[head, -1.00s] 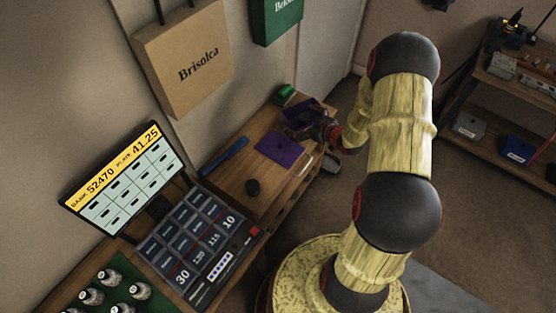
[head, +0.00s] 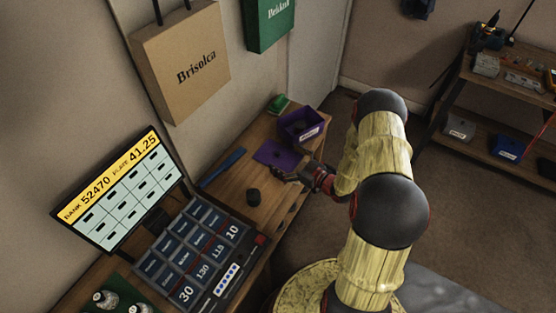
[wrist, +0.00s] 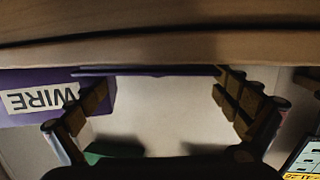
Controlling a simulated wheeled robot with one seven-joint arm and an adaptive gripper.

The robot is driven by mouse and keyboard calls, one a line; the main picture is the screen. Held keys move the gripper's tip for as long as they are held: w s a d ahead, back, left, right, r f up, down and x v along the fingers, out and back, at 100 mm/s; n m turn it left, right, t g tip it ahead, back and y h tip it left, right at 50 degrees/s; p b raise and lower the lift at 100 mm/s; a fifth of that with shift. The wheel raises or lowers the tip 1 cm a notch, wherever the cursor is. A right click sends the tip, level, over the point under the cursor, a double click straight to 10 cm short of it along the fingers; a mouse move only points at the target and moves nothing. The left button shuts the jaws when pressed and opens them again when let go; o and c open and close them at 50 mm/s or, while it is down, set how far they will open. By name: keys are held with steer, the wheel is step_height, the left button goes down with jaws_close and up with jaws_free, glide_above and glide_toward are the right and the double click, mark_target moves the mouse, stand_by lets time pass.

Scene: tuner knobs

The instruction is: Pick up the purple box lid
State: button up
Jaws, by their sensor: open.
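The flat purple lid (head: 270,152) lies on the wooden workbench in the head view, in front of the open purple box (head: 300,125). My gripper (head: 280,174) is at the lid's near edge, low beside the bench. In the wrist view the lid shows edge-on as a thin purple strip (wrist: 150,71) across the space between my open fingers (wrist: 165,100). The purple box (wrist: 40,98), marked "WIRE" and upside down there, is at the left. I cannot tell whether a finger touches the lid.
A blue bar (head: 222,167) and a dark round knob (head: 254,197) lie on the workbench (head: 232,185). A green object (head: 278,103) is behind the box. A keypad panel (head: 200,250) and a tilted screen (head: 115,195) stand at the left. The bench's wooden edge (wrist: 160,45) crosses the wrist view.

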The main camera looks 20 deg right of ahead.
steer(key=shift+x, duration=1)
steer(key=c, duration=1.8)
